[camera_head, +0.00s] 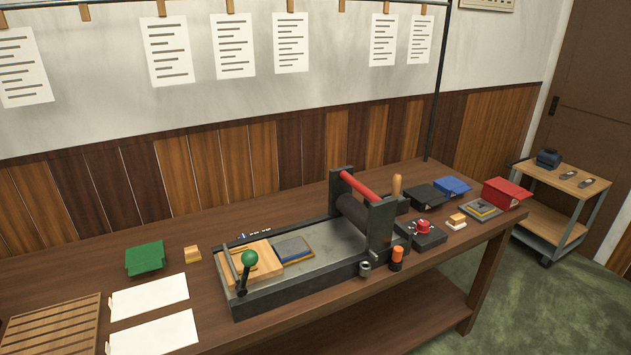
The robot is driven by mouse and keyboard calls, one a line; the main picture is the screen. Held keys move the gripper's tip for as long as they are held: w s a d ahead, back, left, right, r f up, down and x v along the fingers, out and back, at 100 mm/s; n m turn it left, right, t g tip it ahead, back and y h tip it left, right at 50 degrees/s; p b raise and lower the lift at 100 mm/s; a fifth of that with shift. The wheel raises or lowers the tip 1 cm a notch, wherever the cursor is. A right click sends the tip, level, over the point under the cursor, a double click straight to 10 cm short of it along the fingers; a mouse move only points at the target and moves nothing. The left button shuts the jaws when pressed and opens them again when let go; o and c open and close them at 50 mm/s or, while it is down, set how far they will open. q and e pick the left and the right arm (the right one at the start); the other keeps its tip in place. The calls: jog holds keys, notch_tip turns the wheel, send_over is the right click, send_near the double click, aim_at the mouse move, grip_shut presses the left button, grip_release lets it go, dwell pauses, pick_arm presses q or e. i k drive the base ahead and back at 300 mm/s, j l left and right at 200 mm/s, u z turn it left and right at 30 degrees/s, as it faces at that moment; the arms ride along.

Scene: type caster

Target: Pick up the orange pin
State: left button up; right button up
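The orange pin (397,254) appears to be the small upright piece with an orange top and dark lower part. It is at the front right of the press bed, by the foot of the roller frame (381,232). A grey ring-like part (365,269) is just to its left. I cannot tell whether the pin sits in a hole or stands on the table. Neither of my grippers shows in the head view.
The dark press (300,289) fills the table's middle, with a green-knobbed lever (249,259) at left. A black box with a red knob (423,227) stands behind and right of the pin. White sheets (149,298) lie at left. A small cart (563,185) stands beyond the table.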

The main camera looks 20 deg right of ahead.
aim_at(397, 254)
jog(key=z, duration=1.25)
